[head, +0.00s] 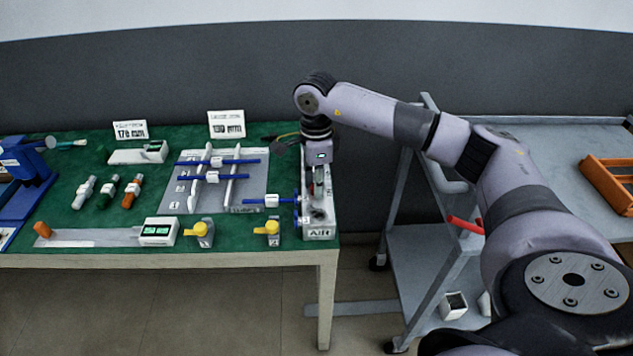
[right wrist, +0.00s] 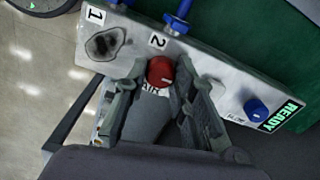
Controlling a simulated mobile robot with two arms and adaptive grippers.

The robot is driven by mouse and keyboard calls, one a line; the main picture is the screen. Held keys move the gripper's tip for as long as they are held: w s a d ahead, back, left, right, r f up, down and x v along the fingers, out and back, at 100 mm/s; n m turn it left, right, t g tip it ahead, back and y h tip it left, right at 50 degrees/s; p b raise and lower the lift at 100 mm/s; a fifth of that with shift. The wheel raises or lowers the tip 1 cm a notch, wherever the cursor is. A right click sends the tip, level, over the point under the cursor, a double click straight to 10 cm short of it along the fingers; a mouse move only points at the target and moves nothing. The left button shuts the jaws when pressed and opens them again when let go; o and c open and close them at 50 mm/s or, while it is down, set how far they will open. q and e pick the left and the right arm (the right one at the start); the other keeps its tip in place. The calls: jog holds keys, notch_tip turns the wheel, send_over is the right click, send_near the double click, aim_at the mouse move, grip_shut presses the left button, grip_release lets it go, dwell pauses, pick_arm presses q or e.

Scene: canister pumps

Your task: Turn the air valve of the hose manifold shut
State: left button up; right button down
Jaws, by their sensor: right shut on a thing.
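The hose manifold (head: 320,233) is a pale block at the right end of the green-topped table, with an AIR label on its front. In the right wrist view, its panel (right wrist: 215,60) carries numbers 1 and 2, a red knob (right wrist: 160,70) beside an AIR label, a blue knob (right wrist: 256,108) and a green READY display (right wrist: 279,116). My right gripper (right wrist: 160,78) has its fingers on both sides of the red knob, shut on it. In the head view, my right gripper (head: 318,178) reaches down over the manifold and hides part of it. My left gripper is not in view.
Blue hose ends (head: 282,201) meet the manifold's left side. Two yellow-handled fittings (head: 268,228) (head: 195,231) stand near the table's front edge. A grey rack board (head: 250,200) lies left of the manifold. A grey cart (head: 553,160) with an orange crate (head: 607,185) stands right.

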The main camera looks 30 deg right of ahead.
jog(key=c, duration=1.3)
grip_release()
jog(key=shift+r, duration=0.15)
notch_tip(320, 180, up, 12)
jog(key=shift+w+f, duration=0.1)
jog(key=shift+w, duration=0.05)
